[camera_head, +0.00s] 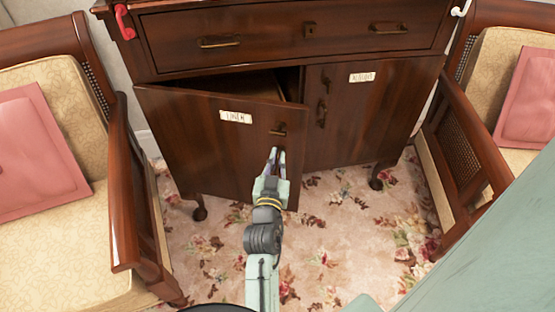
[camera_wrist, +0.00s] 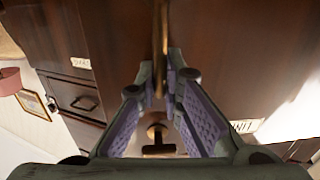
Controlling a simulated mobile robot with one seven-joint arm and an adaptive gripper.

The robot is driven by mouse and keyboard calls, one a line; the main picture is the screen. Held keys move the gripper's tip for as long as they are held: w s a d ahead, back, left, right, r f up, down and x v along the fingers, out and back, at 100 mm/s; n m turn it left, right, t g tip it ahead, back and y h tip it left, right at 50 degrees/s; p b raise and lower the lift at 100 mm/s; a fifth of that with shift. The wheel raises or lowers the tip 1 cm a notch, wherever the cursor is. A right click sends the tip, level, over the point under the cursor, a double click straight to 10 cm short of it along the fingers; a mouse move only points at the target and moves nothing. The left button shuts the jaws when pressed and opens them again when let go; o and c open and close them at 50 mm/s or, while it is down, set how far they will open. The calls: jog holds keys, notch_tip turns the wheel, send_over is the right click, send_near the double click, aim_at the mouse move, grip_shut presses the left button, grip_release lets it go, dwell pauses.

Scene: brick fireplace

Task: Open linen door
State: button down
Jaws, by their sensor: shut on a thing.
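The left cabinet door (camera_head: 200,150) is dark wood with a small white label (camera_head: 235,117), whose lettering is too small to read surely. It stands ajar, its top edge swung out from the cabinet with a dark gap behind it. My gripper (camera_head: 275,156) is at the door's right side, below a small brass fitting (camera_head: 278,132). In the wrist view, my gripper's fingers (camera_wrist: 166,75) are closed on a thin vertical brass handle (camera_wrist: 160,32). A brass T-shaped fitting (camera_wrist: 158,140) shows between the finger bases. The handle is mostly hidden in the head view.
The right cabinet door (camera_head: 350,115), also labelled, is closed, below a wide drawer (camera_head: 290,35). Armchairs stand close on both sides, the left armrest (camera_head: 125,190) and right armrest (camera_head: 465,150) facing the cabinet. Floral carpet (camera_head: 325,230) lies clear in front.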

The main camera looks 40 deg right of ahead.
jog(key=c, duration=1.8)
grip_release()
jog(key=shift+s+d+r, duration=0.15)
jog(key=shift+d+r, duration=0.05)
jog(key=shift+c, duration=0.2)
jog(key=shift+o, duration=0.7)
jog(key=shift+a, duration=0.1)
